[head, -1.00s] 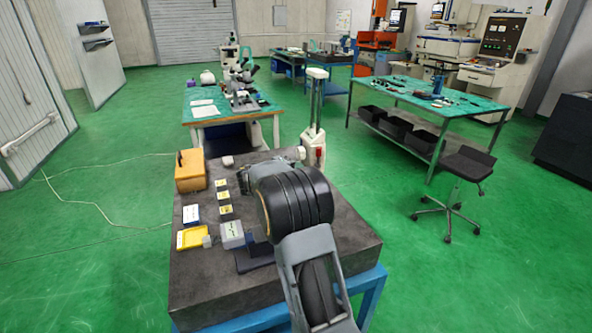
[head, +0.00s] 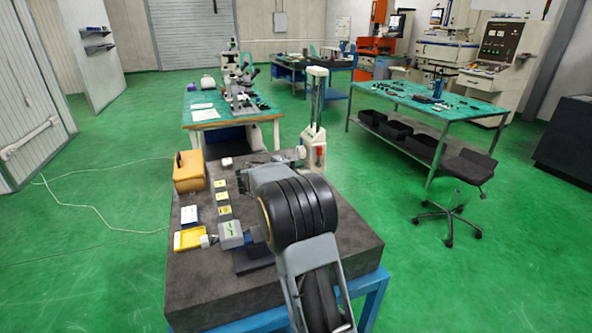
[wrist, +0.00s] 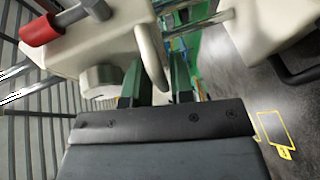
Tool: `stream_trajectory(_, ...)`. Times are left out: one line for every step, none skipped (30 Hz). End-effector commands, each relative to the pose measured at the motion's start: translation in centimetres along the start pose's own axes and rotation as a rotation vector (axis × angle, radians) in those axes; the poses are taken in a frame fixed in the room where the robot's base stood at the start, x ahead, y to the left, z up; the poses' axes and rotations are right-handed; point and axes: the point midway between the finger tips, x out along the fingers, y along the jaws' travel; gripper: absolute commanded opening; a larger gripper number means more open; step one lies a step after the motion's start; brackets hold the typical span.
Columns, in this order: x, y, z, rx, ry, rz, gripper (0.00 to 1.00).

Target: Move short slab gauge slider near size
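The white slab gauge (head: 313,150) stands by the back right of the dark slab in the head view, with twin upright rods and a red part low on it. In the wrist view, its white body with a red knob (wrist: 40,30) fills the upper left, probably the slider. Bright rods run beside it toward another white part (wrist: 270,30) at the upper right. My gripper (wrist: 157,72) is open, its green fingers apart. A curved grey lug shows between or just beyond the fingertips; contact is unclear. In the head view my arm hides the gripper.
The dark slab (head: 200,295) holds an orange box (head: 188,172), a yellow tray (head: 187,239), a grey box (head: 231,234) and several small yellow-labelled pieces on its left. A green-topped bench (head: 450,110) and a stool (head: 470,170) stand right. Green floor is open between them.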

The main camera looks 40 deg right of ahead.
Motion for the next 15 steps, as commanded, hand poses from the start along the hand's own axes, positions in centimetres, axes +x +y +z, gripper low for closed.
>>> stream_trajectory(0.0, 0.0, 0.0, 0.000, 0.000, 0.000, 0.22)
stream_trajectory(-0.1, 0.0, 0.0, 0.000, 0.000, 0.000, 0.22)
stream_trajectory(-0.3, 0.0, 0.0, 0.000, 0.000, 0.000, 0.22)
stream_trajectory(-0.5, -0.1, 0.0, 0.001, 0.000, 0.000, 0.22)
stream_trajectory(-0.7, -0.1, 0.0, 0.001, 0.001, 0.000, 0.22)
stream_trajectory(-1.2, -0.1, 0.0, 0.001, 0.001, 0.001, 0.22)
stream_trajectory(-1.6, -0.1, 0.0, 0.002, 0.002, 0.001, 0.22)
stream_trajectory(-2.1, -0.1, -0.1, 0.001, 0.003, 0.001, 0.22)
stream_trajectory(-2.9, -0.1, -0.1, 0.002, 0.003, 0.001, 0.22)
stream_trajectory(-3.5, -0.1, 0.0, 0.003, 0.003, 0.000, 0.22)
stream_trajectory(-4.1, -0.2, -0.1, 0.002, 0.005, 0.000, 0.22)
stream_trajectory(-5.0, -0.2, -0.1, 0.001, 0.004, 0.001, 0.22)
stream_trajectory(-5.6, -0.2, -0.1, 0.001, 0.005, 0.000, 0.22)
stream_trajectory(-6.3, -0.2, -0.1, 0.001, 0.004, 0.000, 0.22)
stream_trajectory(-7.1, -0.2, -0.1, 0.001, 0.005, 0.000, 0.22)
